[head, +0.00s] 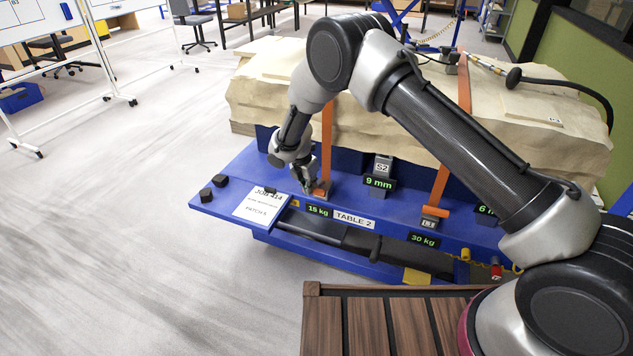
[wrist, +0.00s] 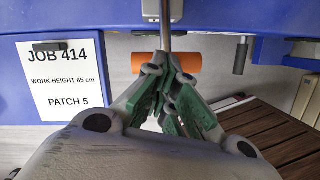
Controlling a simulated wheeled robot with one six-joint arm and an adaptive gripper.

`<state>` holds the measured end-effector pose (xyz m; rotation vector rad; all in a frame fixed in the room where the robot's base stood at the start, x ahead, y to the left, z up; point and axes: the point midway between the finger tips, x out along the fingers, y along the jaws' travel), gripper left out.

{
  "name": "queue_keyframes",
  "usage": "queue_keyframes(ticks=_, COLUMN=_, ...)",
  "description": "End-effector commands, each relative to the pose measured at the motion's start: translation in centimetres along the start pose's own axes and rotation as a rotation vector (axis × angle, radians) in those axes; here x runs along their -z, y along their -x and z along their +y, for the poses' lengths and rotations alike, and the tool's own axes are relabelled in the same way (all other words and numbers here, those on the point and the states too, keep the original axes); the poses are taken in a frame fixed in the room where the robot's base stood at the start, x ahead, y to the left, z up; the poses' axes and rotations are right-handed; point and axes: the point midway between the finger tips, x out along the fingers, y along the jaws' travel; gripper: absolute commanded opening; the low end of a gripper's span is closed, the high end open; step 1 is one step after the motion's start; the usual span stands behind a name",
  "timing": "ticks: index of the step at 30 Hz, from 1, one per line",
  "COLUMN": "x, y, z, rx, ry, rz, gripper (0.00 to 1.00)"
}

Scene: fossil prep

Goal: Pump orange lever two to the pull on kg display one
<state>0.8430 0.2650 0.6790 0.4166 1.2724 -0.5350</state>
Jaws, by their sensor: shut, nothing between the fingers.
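An orange lever (head: 321,190) sits at the foot of the left orange strap on the blue table's front edge, beside a green "15 kg" display (head: 318,211). A second ratchet with an orange lever (head: 434,212) sits at the foot of the right strap, near a "30 kg" display (head: 423,240). My gripper (head: 311,190) is at the left lever, fingers pointing down. In the wrist view its green-padded fingers (wrist: 170,72) are shut and empty, in front of an orange grip (wrist: 187,63) and a metal rod (wrist: 166,32). Whether they touch the grip I cannot tell.
A pale stone block (head: 262,95) lies strapped on the blue table (head: 240,180). A "9 mm" display (head: 379,183) under an S2 tag stands between the straps. A JOB 414 sheet (head: 262,205) lies left of my gripper. The floor at left is open.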

Motion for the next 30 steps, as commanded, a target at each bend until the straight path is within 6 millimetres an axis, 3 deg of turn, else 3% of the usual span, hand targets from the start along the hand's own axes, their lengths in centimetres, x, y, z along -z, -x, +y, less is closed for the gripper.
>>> queue_keyframes(ticks=8, x=0.0, y=1.1, z=0.0, rx=0.000, ry=-0.001, rz=0.000, gripper=0.00)
queue_keyframes(ticks=21, x=-0.1, y=9.7, z=0.0, rx=-0.002, ry=-0.001, rz=0.000, gripper=0.00)
queue_keyframes(ticks=30, x=-0.1, y=11.9, z=0.0, rx=0.001, ry=0.000, rz=0.000, gripper=0.00)
